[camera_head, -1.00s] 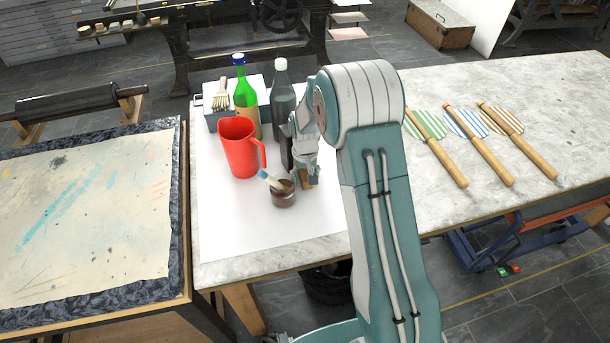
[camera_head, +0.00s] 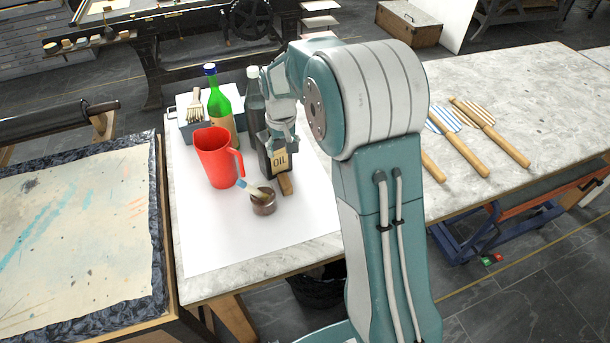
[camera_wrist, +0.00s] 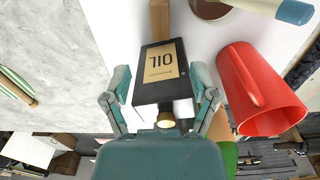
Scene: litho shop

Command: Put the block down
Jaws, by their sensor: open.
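The block, a small brown wooden piece (camera_head: 286,184), rests on the white sheet in front of a black oil container with a gold OIL label (camera_head: 280,160). In the wrist view the block (camera_wrist: 160,18) is at the top edge, partly cut off, beyond the container (camera_wrist: 160,75). My gripper (camera_head: 281,138) is above the container, apart from the block. In the wrist view my gripper (camera_wrist: 163,98) is open, with a finger on each side of the container's image and nothing held. I cannot tell whether the fingers touch the container.
A red jug (camera_head: 217,160), a brown pot with a brush (camera_head: 264,205), a green bottle (camera_head: 221,108) and a grey bottle (camera_head: 254,92) stand close on the left. Striped paddles (camera_head: 463,145) lie to the right. White sheet (camera_head: 215,240) is clear in front.

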